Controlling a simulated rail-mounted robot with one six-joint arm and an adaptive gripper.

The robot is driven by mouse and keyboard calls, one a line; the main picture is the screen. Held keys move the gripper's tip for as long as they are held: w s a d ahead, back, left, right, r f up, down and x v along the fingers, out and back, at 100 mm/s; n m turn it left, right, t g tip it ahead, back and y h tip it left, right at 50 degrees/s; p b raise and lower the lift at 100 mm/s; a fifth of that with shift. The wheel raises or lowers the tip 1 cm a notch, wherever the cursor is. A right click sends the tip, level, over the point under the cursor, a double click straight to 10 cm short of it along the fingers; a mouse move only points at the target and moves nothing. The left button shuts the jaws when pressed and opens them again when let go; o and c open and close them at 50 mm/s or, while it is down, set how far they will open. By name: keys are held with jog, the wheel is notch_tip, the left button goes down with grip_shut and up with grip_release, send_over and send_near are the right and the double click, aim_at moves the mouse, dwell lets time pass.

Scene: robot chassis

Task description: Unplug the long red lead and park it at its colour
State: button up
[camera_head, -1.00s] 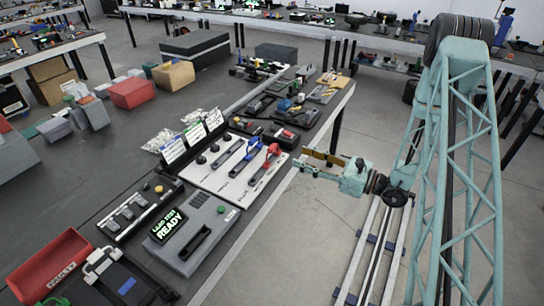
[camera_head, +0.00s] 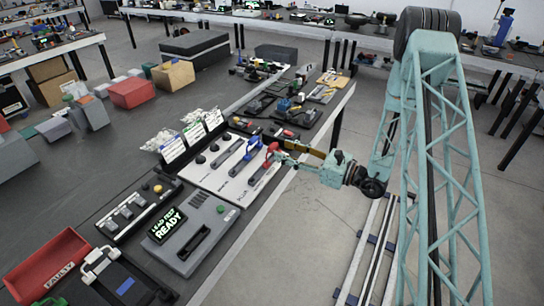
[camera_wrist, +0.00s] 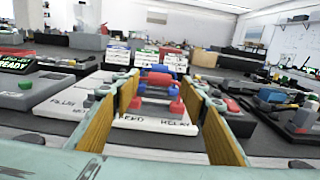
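The red lead (camera_head: 268,158) is on the right side of a white panel (camera_head: 206,180), near the bench's front edge. A blue lead (camera_head: 251,147) is beside it to the left. In the wrist view the red lead (camera_wrist: 160,79) shows between my fingers, with blue parts of the other lead close to it. My gripper (camera_head: 283,151) reaches over the bench edge from the right, at the red lead. In the wrist view my gripper (camera_wrist: 172,100) is open, its two yellow-faced fingers apart on either side. I cannot tell whether either finger touches the lead.
A grey tester (camera_head: 195,238) with a green READY display is left of the panel. Label cards (camera_head: 194,134) stand behind it. A red FAULTY bin (camera_head: 50,262) is at the near left. Tools crowd the bench beyond the panel.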

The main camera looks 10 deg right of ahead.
aim_at(274, 146)
jog(key=shift+w+a, duration=0.4)
jog(key=shift+a, duration=0.05)
jog(key=shift+b+x, duration=0.7)
jog(key=shift+x, duration=1.9)
jog(key=shift+c, duration=0.3)
jog(key=c, duration=0.9)
jog(key=shift+r, duration=0.1)
